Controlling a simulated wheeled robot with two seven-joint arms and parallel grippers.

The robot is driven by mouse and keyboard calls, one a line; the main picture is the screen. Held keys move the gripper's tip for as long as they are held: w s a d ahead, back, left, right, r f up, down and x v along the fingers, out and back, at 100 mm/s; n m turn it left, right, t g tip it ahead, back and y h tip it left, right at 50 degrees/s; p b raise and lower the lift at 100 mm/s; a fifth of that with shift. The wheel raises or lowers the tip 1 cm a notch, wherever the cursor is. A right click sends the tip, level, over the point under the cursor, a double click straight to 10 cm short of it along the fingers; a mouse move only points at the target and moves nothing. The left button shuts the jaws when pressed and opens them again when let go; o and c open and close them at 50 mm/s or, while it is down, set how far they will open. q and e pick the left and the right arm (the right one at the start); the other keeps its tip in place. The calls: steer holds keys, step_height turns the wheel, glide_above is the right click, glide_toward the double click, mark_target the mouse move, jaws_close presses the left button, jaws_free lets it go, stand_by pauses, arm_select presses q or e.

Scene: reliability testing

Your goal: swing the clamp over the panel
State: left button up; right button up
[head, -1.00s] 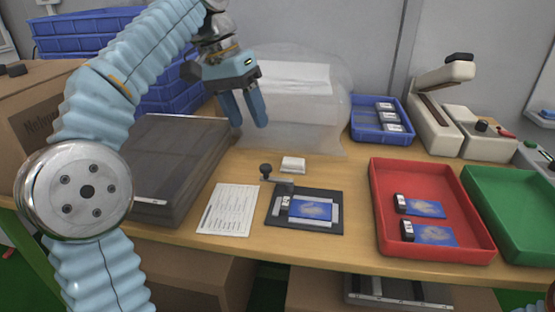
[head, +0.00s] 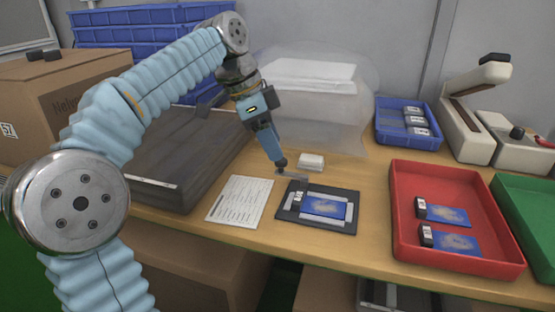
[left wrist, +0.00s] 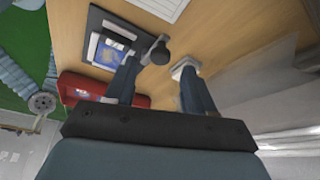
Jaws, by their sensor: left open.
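The blue panel (head: 325,207) lies in a pale frame on the dark fixture plate (head: 343,228); a small black-and-white part sits at its left edge. The clamp's grey arm (head: 292,177) extends left off the plate's back-left corner, beside the panel, with a dark knob at its outer end. My left gripper (head: 275,158) is open, pointing down, with its fingertips at that knob and partly hiding it. In the left wrist view the knob (left wrist: 158,54) shows between the two spread fingers, and the panel (left wrist: 108,53) lies to its left. My right gripper is not in view.
A white block (head: 311,161) sits close behind the clamp. A printed sheet (head: 240,201) lies left of the fixture. A red tray (head: 455,265) with two blue panels stands right. A dark flat case (head: 160,178) and clear plastic bag (head: 325,125) bound the left and back.

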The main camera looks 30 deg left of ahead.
arm_select(q)
steer(key=shift+x, duration=1.7)
steer(key=shift+c, duration=0.3)
jaws_close()
